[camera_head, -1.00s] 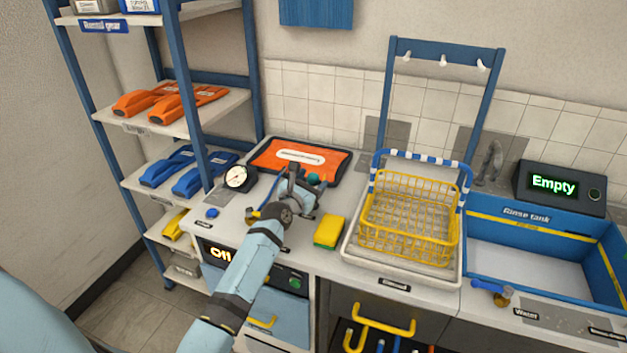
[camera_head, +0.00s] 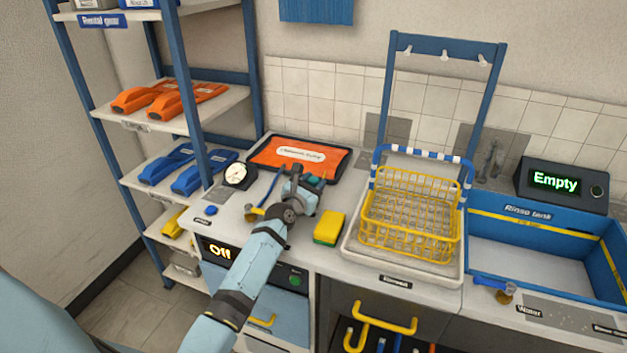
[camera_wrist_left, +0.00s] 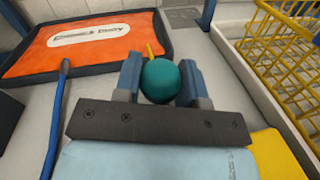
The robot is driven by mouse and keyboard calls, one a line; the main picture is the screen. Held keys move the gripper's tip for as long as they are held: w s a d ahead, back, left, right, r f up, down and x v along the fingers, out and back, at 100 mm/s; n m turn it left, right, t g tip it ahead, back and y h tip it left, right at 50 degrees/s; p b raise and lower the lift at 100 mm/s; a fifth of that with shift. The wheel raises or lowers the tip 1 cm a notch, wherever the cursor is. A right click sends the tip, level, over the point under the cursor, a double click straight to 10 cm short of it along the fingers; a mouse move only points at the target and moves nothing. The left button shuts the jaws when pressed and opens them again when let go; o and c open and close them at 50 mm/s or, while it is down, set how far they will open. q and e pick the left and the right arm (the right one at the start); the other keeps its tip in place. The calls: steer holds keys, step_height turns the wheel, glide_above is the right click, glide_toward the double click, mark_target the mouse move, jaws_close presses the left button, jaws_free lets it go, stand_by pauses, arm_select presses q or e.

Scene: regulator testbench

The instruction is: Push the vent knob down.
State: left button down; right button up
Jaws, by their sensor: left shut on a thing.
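My left gripper (camera_head: 302,178) is low over the counter, in front of the orange tray. In the left wrist view my left gripper (camera_wrist_left: 160,82) has its two blue fingers on either side of a teal round knob (camera_wrist_left: 160,82) and is shut on it. A short yellow piece shows just behind the knob. In the head view the teal knob (camera_head: 316,181) shows partly beside the fingers; what it sits on is mostly hidden. A small blue knob (camera_head: 211,210) is on the counter's left front. I cannot tell from a label which is the vent knob. My right gripper is not in view.
A round gauge (camera_head: 238,175) stands left of the gripper, and a blue hose (camera_wrist_left: 56,125) runs alongside. The orange tray (camera_head: 262,160) lies behind. A yellow-green sponge (camera_head: 329,227) and a yellow wire basket (camera_head: 410,215) are to the right. A display (camera_head: 220,252) reads "Off".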

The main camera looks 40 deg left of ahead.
mark_target(314, 177)
arm_select(q)
steer(key=shift+f, duration=0.45)
steer(key=c, duration=0.7)
jaws_free()
steer(key=shift+r, duration=0.15)
step_height(314, 177, up, 20)
steer(key=p, duration=0.4)
steer(key=shift+f, duration=0.2)
